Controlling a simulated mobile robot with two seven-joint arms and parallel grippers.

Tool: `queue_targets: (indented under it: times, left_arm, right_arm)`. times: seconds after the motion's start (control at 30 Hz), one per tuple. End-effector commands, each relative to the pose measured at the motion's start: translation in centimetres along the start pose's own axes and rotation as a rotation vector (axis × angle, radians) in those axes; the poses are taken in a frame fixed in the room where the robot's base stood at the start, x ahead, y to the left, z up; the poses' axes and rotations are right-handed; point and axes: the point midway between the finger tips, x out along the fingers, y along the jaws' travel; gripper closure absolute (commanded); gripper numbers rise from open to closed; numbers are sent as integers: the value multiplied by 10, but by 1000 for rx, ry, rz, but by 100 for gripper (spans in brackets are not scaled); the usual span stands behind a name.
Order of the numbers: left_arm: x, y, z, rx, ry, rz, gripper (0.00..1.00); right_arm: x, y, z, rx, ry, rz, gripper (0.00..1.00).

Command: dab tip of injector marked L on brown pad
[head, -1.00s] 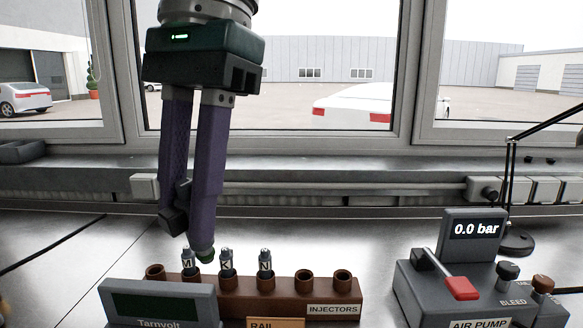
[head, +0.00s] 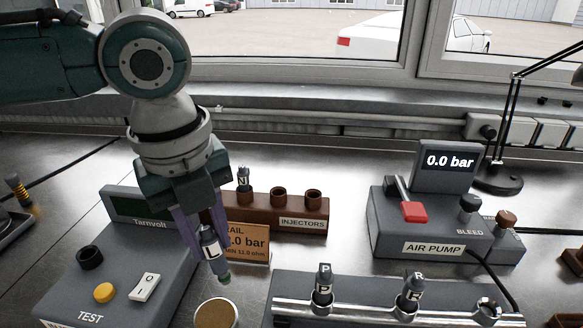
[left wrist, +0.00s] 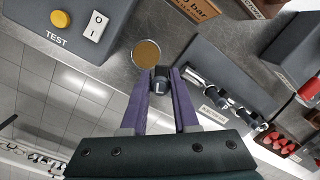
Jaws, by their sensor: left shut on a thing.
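My left gripper (head: 212,262) is shut on the injector marked L (head: 209,247), which it holds by the body between its purple fingers. In the left wrist view the dark injector (left wrist: 160,80) sits between the fingertips (left wrist: 160,74). The brown pad (head: 215,316) is a round tan disc in a light rim at the bottom of the head view. In the left wrist view the pad (left wrist: 146,53) lies just beyond the injector's end. The injector appears above and just behind the pad; I cannot tell whether they touch. My right gripper is not in view.
The Tarnvolt tester (head: 120,265) stands left of the pad. A rail (head: 385,300) with injectors P and R stands to the right. The brown injector rack (head: 300,220), a rail sign (head: 247,243) and the air pump (head: 425,235) are behind.

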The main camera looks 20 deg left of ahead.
Motion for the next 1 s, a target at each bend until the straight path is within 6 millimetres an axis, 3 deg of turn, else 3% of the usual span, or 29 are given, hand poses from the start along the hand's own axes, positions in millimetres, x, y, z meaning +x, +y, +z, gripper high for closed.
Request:
queue_targets:
  times: [0.2,0.33,0.67,1.0]
  left_arm:
    - [16,13,13,280,40,-21,100]
    - [20,16,17,368,51,-28,100]
    - [36,18,18,404,55,-32,100]
    - [72,22,14,404,54,-32,100]
  right_arm:
    - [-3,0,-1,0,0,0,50]
    - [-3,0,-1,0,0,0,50]
    - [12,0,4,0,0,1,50]
    - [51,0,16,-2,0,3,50]
